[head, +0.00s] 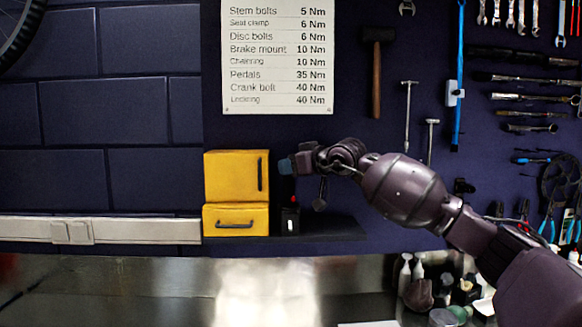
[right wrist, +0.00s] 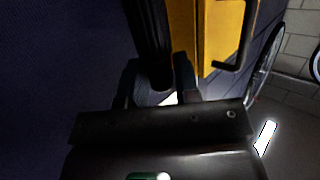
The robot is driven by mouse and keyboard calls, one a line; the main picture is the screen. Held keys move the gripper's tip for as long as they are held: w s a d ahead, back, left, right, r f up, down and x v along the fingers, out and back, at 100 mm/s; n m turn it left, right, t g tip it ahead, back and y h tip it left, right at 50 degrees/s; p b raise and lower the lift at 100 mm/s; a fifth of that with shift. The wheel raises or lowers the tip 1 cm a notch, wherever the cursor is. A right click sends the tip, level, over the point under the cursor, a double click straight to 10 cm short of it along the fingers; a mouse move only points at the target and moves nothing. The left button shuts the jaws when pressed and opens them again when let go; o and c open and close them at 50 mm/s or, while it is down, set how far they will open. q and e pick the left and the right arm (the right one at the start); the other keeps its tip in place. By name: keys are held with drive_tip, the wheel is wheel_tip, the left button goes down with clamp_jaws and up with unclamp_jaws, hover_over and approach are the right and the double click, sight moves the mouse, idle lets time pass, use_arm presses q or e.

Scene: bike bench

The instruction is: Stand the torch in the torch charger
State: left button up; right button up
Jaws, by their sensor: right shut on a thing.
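My right gripper (head: 288,166) reaches in from the right, just right of the upper yellow box and above the charger. In the right wrist view its two fingers (right wrist: 158,82) are shut on a dark cylinder, the torch (right wrist: 150,35). In the head view the torch is hard to make out against the dark wall. The torch charger (head: 290,222) is a small black block with a white light, standing on the shelf beside the yellow drawer. Whether the torch touches the charger cannot be told. My left gripper is not in view.
A yellow cabinet (head: 236,177) with a drawer stands directly left of the charger; it also shows in the right wrist view (right wrist: 204,38). The dark shelf (head: 335,228) is clear to the right. Bottles and tubs (head: 440,290) stand on the bench at lower right. Tools hang on the wall.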

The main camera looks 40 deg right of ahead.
drive_tip(key=o, duration=1)
drive_tip(key=shift+c, duration=0.2)
drive_tip(key=shift+o, duration=0.6)
drive_tip(key=b+v, duration=0.1)
drive_tip(key=v, duration=0.9)
drive_tip(key=shift+s, duration=0.35)
drive_tip(key=shift+d+r, duration=0.1)
